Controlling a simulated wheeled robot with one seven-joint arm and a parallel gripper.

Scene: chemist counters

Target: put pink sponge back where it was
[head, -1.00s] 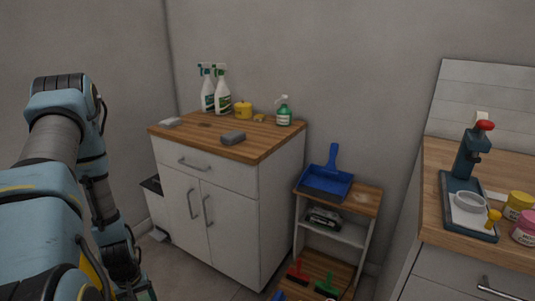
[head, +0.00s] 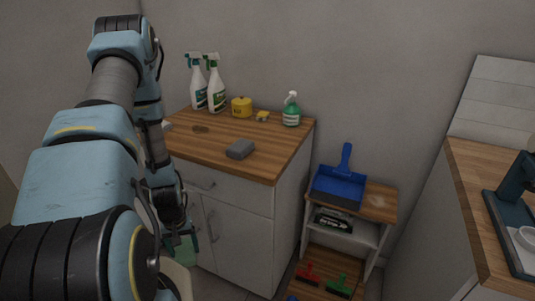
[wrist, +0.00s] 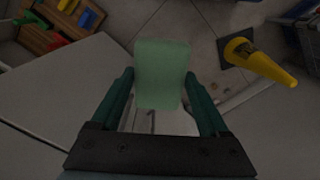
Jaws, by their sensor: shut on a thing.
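My gripper (wrist: 159,76) is shut on a pale green, sponge-like block (wrist: 162,60), which sticks out beyond the fingertips. In the head view the block (head: 181,249) hangs low in front of the white cabinet, below its wooden top, partly hidden by my arm. It looks green, not pink. No pink sponge shows in the frames now. A grey sponge-like block (head: 240,149) lies on the front part of the wooden counter (head: 270,157). A pale thing (head: 167,127) at the counter's left edge is mostly hidden by my arm.
Two white spray bottles (head: 216,88), a yellow pot (head: 242,107) and a green spray bottle (head: 291,110) stand along the counter's back. A blue dustpan (head: 338,184) is on the low shelf. A yellow cone (wrist: 258,62) stands on the floor.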

